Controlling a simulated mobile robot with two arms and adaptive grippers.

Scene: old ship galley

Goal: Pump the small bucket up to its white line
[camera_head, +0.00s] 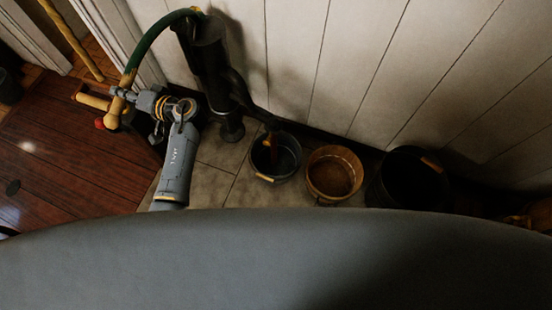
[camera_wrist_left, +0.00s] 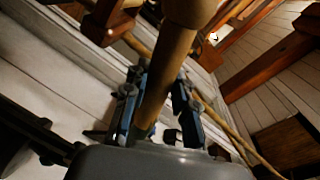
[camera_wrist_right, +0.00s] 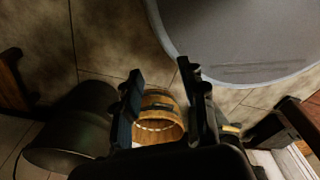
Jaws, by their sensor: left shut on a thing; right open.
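The dark pump (camera_head: 208,65) stands against the plank wall, with a green curved lever (camera_head: 150,42) ending in a pale wooden grip (camera_head: 125,92). My left gripper (camera_head: 118,104) is shut on this grip, which also shows between its fingers in the left wrist view (camera_wrist_left: 168,75). A small dark bucket (camera_head: 289,173) stands below the pump's spout. A reddish-brown streak shows over its inside; I cannot tell what it is. I can make out neither a white line nor the water level. My right gripper (camera_wrist_right: 162,95) is open and empty, seen only in its wrist view.
A wooden bucket (camera_head: 334,190) stands right of the small dark one; it also shows beyond my right fingers (camera_wrist_right: 160,105). A larger dark bucket (camera_head: 378,185) stands further right. Tiles (camera_head: 218,160) lie bare left of the buckets. The wall is close behind.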

